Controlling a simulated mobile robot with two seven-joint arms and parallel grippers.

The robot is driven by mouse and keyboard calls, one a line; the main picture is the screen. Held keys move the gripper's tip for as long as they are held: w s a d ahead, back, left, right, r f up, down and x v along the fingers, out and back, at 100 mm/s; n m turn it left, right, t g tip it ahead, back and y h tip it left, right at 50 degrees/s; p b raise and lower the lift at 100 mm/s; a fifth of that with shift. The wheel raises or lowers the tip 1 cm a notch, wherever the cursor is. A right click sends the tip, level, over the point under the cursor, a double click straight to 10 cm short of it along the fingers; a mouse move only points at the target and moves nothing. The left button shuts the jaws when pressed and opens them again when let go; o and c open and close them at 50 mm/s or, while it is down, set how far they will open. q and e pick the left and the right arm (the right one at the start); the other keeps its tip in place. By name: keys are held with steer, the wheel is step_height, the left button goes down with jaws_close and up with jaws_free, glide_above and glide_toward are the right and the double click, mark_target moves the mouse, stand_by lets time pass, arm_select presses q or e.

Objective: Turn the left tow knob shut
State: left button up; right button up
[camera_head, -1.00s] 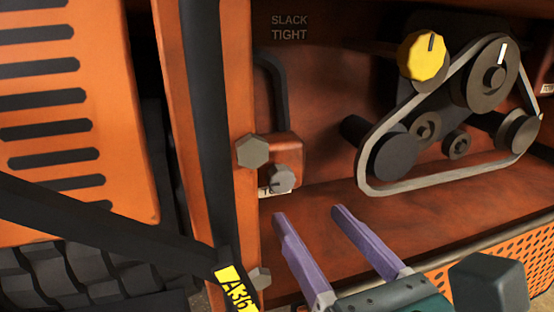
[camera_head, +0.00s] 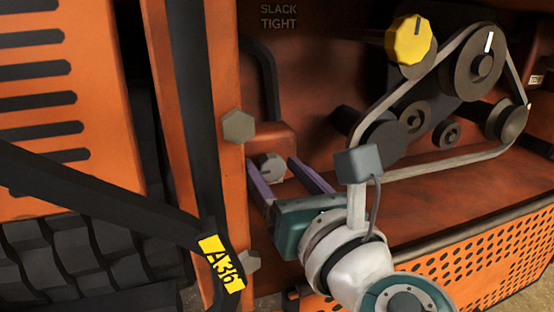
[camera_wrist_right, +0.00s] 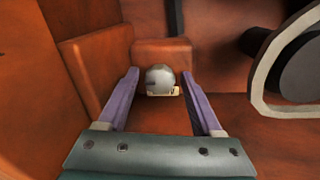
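A small grey knob (camera_head: 271,167) sits on the orange block just inside the frame post, and I take it for the left tow knob. It also shows in the right wrist view (camera_wrist_right: 160,77), with a pale label strip below it. My right gripper (camera_head: 270,160) is open, its two purple fingers reaching toward the knob. In the wrist view the knob appears between the fingertips (camera_wrist_right: 160,73), with gaps on both sides. I cannot tell whether the tips reach past its face. My left gripper is not in view.
A yellow knob (camera_head: 409,40) and a belt with pulleys (camera_head: 475,65) are at the right. An orange post with a large hex bolt (camera_head: 238,126) stands close left of my fingers. A perforated orange panel (camera_head: 480,250) is below.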

jaws_close()
stand_by(0.3)
